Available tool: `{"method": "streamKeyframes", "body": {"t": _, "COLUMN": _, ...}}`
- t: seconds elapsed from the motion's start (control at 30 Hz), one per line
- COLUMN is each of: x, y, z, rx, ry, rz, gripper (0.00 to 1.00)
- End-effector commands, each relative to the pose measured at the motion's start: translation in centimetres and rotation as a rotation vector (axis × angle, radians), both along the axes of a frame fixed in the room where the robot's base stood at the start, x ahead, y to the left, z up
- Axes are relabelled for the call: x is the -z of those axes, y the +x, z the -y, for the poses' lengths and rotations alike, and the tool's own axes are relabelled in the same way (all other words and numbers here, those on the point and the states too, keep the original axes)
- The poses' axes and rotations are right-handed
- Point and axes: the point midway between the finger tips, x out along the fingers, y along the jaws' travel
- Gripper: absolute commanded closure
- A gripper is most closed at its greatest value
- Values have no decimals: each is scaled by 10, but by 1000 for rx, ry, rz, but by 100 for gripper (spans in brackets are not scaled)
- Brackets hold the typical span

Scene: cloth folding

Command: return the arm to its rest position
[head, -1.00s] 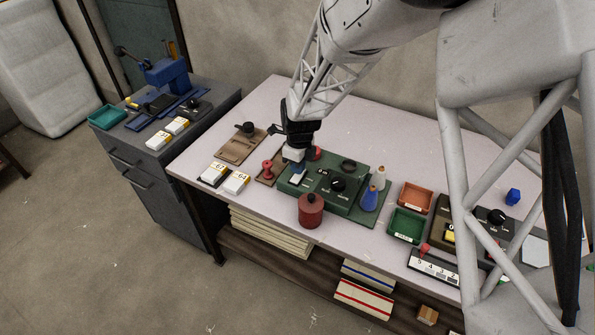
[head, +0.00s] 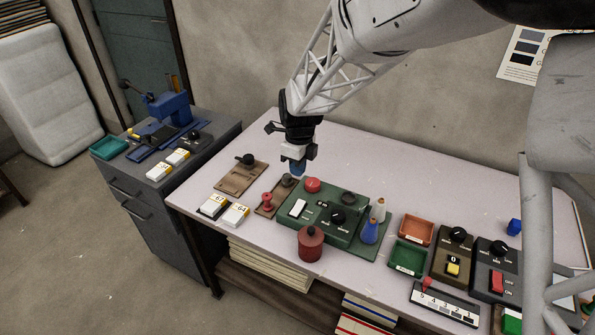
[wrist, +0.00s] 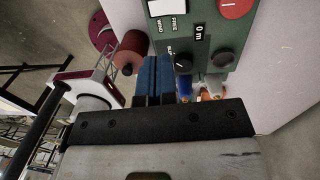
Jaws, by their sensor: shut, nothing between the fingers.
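My gripper (head: 298,170) is in the head view, above the back left part of the table, near the rear left corner of the green control box (head: 325,217). Its blue fingers are shut with nothing between them. In the wrist view the shut blue fingers (wrist: 154,80) point toward the green box (wrist: 205,40), apart from it. The box has a white switch (head: 298,208), a red button (head: 312,185) and black knobs.
A dark red canister (head: 310,243) stands in front of the box. Bottles (head: 371,229), trays (head: 408,256) and more control boxes (head: 494,268) are to the right. A side cabinet (head: 165,205) with a blue press (head: 172,110) is at left.

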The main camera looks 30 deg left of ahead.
Motion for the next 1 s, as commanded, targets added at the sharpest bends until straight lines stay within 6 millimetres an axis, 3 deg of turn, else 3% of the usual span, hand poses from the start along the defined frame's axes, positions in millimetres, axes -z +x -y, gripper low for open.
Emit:
{"method": "streamKeyframes", "body": {"t": 0.47, "x": 0, "y": 0, "z": 1, "rx": -1, "ry": 1, "rz": 1, "gripper": 100}}
{"method": "streamKeyframes", "body": {"t": 0.63, "x": -9, "y": 2, "z": 13, "rx": -27, "ry": 7, "rz": 6, "gripper": 100}}
{"method": "streamKeyframes", "body": {"t": 0.77, "x": -23, "y": 6, "z": 37, "rx": -79, "ry": 18, "rz": 17, "gripper": 100}}
{"method": "streamKeyframes", "body": {"t": 1.0, "x": -63, "y": 8, "z": 111, "rx": -247, "ry": 44, "rz": 53, "gripper": 100}}
